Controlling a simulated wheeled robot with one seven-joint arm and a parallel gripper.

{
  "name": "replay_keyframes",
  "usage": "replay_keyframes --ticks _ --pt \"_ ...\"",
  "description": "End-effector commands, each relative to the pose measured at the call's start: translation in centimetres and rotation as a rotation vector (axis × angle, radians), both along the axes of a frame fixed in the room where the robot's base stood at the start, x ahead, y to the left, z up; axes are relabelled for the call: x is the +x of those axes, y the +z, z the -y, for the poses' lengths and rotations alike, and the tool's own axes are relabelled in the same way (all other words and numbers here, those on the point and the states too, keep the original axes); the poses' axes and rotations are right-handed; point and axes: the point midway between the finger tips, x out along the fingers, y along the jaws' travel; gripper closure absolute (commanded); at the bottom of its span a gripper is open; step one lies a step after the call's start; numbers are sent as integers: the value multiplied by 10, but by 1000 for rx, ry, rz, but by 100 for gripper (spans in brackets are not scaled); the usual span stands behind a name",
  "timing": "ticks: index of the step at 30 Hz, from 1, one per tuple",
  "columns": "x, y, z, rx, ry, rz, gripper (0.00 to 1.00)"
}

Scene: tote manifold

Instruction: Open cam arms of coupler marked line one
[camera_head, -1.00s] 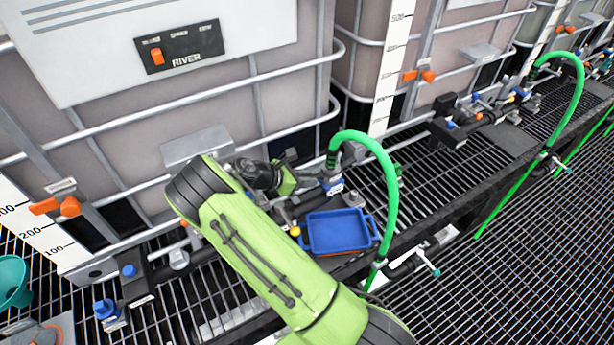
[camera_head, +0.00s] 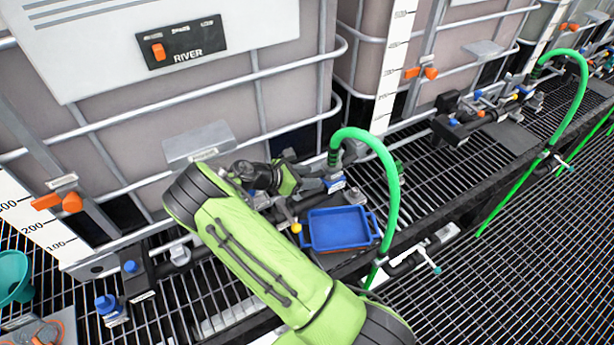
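A coupler with a blue tag (camera_head: 335,184) sits where the near green hose (camera_head: 392,190) comes down in front of the tote; its marking is too small to read. My green arm reaches in from the bottom, and its wrist bends toward this coupler. My gripper (camera_head: 312,179) is at or close beside the coupler's left side. Its fingers are small and partly hidden by the wrist, so I cannot tell whether they touch a cam arm or are open or shut. The cam arms are not clearly visible.
A blue tray (camera_head: 340,228) lies just below the coupler. A grey bracket plate (camera_head: 198,142) is left of my wrist. The tote (camera_head: 230,105) with its cage bars stands close behind. Another green hose (camera_head: 580,95) is at right. Open grating (camera_head: 500,280) lies at lower right.

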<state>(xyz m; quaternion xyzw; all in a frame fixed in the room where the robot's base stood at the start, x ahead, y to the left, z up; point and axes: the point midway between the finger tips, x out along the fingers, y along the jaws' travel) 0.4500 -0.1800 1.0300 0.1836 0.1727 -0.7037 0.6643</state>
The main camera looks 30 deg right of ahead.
Motion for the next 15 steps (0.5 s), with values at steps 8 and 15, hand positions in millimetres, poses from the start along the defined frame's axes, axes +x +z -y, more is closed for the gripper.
replay_keyframes --ticks 8,15 --pt "2 6 -12 1 4 1 53" --pt "5 37 -69 1 7 4 53"
